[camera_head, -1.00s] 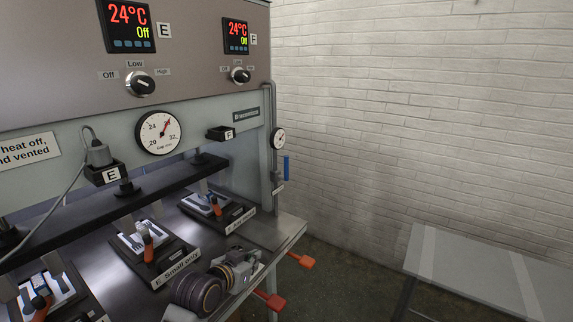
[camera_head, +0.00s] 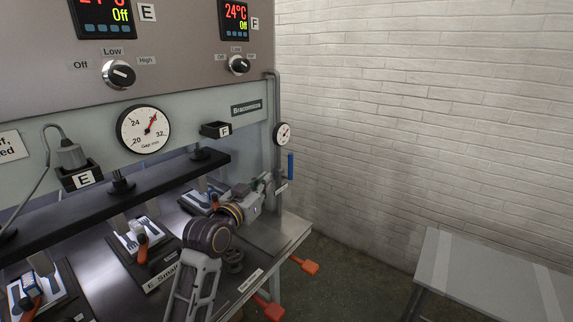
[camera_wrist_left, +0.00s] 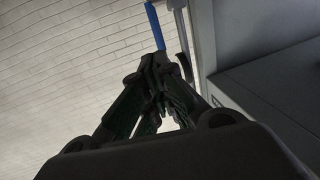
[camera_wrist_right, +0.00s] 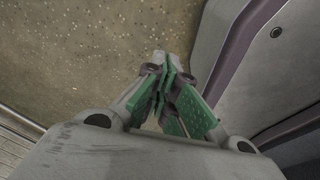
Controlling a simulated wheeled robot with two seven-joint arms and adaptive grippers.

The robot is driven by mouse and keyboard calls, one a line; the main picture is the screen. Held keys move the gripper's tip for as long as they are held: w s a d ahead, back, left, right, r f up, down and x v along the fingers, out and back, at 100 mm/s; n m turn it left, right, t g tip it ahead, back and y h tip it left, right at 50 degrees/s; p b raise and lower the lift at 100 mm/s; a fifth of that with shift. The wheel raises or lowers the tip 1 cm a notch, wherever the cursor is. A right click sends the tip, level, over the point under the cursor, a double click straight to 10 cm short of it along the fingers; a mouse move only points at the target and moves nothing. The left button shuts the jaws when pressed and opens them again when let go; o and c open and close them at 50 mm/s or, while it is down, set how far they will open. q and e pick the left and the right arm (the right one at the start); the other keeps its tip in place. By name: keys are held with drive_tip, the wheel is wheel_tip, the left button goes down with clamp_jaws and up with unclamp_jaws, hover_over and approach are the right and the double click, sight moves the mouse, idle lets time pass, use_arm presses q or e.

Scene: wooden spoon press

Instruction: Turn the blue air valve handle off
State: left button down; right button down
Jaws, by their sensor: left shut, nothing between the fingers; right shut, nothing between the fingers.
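The blue air valve handle (camera_head: 290,166) stands upright on the grey pipe (camera_head: 278,120) at the right end of the press. In the left wrist view the blue handle (camera_wrist_left: 155,26) shows just beyond the fingertips. My left gripper (camera_head: 267,180) is shut and empty, a little left of the handle in the head view; I cannot tell whether it touches. Its fingertips (camera_wrist_left: 158,62) meet in the left wrist view. My right gripper (camera_wrist_right: 168,72) is shut and empty, over bare floor; it is not seen in the head view.
A round pressure gauge (camera_head: 283,134) sits on the pipe above the handle. Orange-handled stations line the press table (camera_head: 268,236), and orange levers (camera_head: 305,265) stick out at its front edge. A grey table (camera_head: 475,270) stands at right. A brick wall (camera_head: 400,130) is behind.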

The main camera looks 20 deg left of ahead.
sight(289, 160)
use_arm(q)
drive_tip(key=shift+w, duration=0.25)
